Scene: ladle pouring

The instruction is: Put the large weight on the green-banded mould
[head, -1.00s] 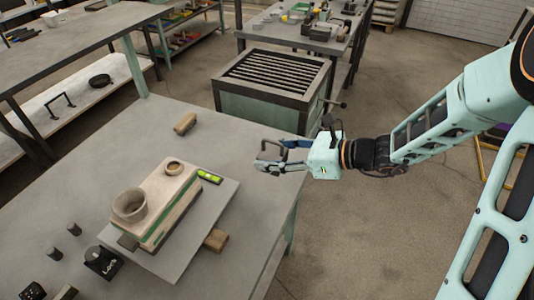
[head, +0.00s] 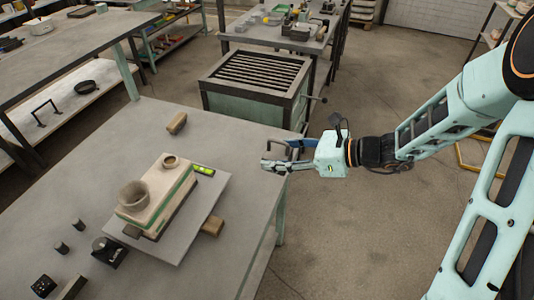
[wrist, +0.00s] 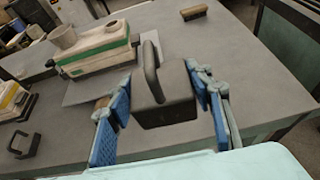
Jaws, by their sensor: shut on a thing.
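The green-banded mould (head: 158,194) is a pale block with a green stripe, lying on a grey plate (head: 205,213) on the table. A wide cup (head: 133,195) and a small ring-shaped opening (head: 171,161) stand on its top. It also shows at upper left in the wrist view (wrist: 95,55). My gripper (head: 268,159) is over the table's right edge, apart from the mould and to its right. In the wrist view its blue pads are shut on the large weight (wrist: 165,97), a dark block with a loop handle. The weight is mostly hidden in the head view.
A green level (head: 203,170) lies beside the mould. A yellow-banded block (wrist: 10,98) and black handled thing (wrist: 22,145) show in the wrist view. A grated bench (head: 255,80) stands behind.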

